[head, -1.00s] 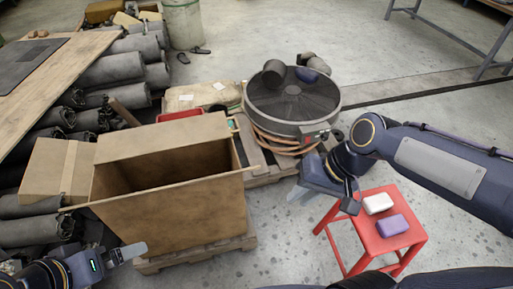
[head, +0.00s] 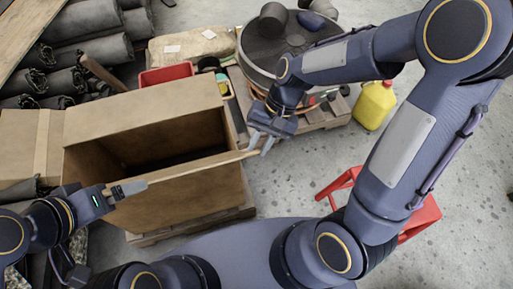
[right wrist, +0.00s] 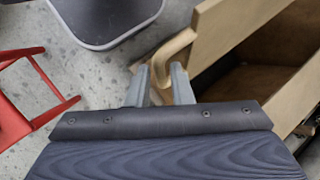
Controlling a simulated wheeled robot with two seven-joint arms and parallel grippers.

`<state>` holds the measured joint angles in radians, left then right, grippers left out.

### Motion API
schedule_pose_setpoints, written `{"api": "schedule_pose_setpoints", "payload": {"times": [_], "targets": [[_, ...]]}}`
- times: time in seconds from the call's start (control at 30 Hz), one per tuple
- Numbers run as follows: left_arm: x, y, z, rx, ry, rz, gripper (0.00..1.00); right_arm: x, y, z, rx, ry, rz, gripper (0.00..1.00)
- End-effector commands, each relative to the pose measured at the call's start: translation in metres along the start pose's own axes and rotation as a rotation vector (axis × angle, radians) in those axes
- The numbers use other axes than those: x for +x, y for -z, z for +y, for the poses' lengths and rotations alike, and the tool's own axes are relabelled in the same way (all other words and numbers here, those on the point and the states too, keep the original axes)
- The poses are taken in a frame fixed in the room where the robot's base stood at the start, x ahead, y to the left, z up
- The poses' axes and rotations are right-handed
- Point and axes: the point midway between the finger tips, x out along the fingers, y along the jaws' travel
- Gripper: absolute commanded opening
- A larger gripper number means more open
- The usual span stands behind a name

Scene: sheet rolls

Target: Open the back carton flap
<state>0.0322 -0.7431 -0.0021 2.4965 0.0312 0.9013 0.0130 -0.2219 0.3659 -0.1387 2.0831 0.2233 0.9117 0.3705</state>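The carton (head: 185,205) stands open-topped at the left of the head view, its inside dark. A broad back flap (head: 145,112) stands up along its far side. A thin tan edge (head: 200,167) runs along the near side and sticks out past the right corner. My right gripper (head: 262,143) is at that end. In the right wrist view its two fingers (right wrist: 160,88) are apart, with a curved tan piece (right wrist: 168,52) at their tips; I cannot tell whether they touch it. My left gripper (head: 130,188) is beside the near-left edge, its finger gap unclear.
A red stool (head: 340,185) stands at the right, partly behind my right arm. A yellow jug (head: 374,105) stands on the floor. A large round drum (head: 257,45), a red tray (head: 166,74) and dark rolls (head: 90,55) lie beyond the carton. Another closed box (head: 30,145) is at left.

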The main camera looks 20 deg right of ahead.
Motion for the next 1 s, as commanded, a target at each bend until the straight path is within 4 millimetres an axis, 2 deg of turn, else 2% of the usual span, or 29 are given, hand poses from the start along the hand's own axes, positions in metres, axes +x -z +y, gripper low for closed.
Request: {"api": "schedule_pose_setpoints", "payload": {"times": [0.03,0.17,0.47,0.63,0.9,1.0], "targets": [[0.002,-0.001,-0.001,0.000,0.000,0.000,1.00,0.008,0.000,0.000,-0.001,-0.002,-0.003,0.20],[0.003,-0.002,-0.002,0.000,0.000,0.000,1.00,0.018,0.000,0.000,-0.001,0.000,-0.001,0.20],[0.003,-0.002,-0.002,0.000,0.000,0.000,1.00,0.020,0.000,0.000,-0.001,0.001,0.001,0.20],[0.003,-0.002,-0.002,0.000,0.000,0.000,1.00,0.020,0.000,0.000,0.000,0.001,0.001,0.00],[0.003,-0.001,-0.001,0.000,0.000,0.000,1.00,0.020,0.000,0.000,0.000,0.000,0.000,0.00],[-0.003,0.002,0.001,0.000,0.000,0.000,1.00,0.016,0.000,-0.002,0.011,-0.008,-0.018,0.00]]}}
